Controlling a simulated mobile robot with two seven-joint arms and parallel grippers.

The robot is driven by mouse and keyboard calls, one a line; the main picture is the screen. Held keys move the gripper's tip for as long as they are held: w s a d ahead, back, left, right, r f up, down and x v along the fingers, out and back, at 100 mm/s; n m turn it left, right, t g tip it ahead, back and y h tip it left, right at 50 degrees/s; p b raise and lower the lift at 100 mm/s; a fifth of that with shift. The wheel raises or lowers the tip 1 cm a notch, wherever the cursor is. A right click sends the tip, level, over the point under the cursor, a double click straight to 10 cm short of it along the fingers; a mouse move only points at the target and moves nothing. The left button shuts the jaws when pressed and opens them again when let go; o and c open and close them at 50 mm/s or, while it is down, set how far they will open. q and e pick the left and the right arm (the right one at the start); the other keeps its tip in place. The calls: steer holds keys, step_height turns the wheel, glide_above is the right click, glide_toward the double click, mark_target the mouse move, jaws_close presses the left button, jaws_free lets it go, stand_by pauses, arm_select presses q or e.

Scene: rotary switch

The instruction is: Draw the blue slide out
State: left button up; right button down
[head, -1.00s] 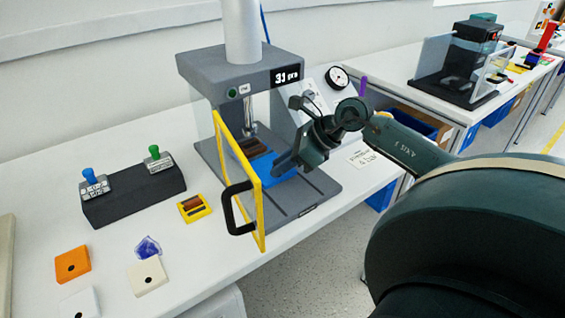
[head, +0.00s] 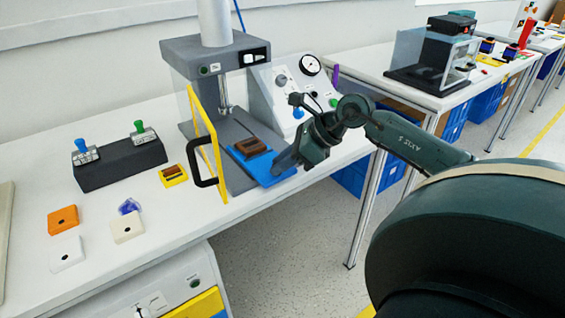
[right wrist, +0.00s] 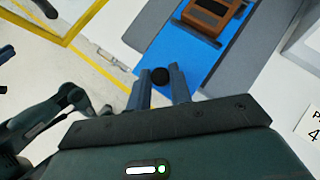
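The blue slide (head: 276,178) sticks out of the front of the grey press (head: 215,60), also seen in the right wrist view (right wrist: 205,60). A brown block (head: 252,145) sits on it. A black knob (right wrist: 160,75) is at the slide's outer end. My right gripper (head: 281,163) is at that end; in the right wrist view its fingers (right wrist: 161,82) are closed around the knob.
The yellow-framed guard (head: 222,180) with its black handle stands open left of the slide. A sloped panel (head: 270,95) with a gauge is behind my right gripper. Small tiles and a dark switch box (head: 120,165) lie left on the table. Open floor lies in front.

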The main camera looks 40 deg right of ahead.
steer(key=shift+s+f, duration=0.1)
steer(key=shift+s, duration=0.1)
steer(key=c, duration=1.3)
jaws_free()
arm_select(q)
steer(key=shift+s+a, duration=0.1)
steer(key=shift+s, duration=0.1)
arm_select(e)
steer(key=shift+o, duration=0.2)
steer(key=shift+s+d+r, duration=0.1)
steer(key=shift+s+r, duration=0.1)
steer(key=shift+r, duration=0.05)
arm_select(q)
steer(key=shift+w+p, duration=0.15)
steer(key=shift+p, duration=0.25)
arm_select(e)
steer(key=v, duration=1.2)
steer(key=shift+s+d+r, duration=0.15)
steer(key=shift+s+r, duration=0.05)
steer(key=shift+r, duration=0.05)
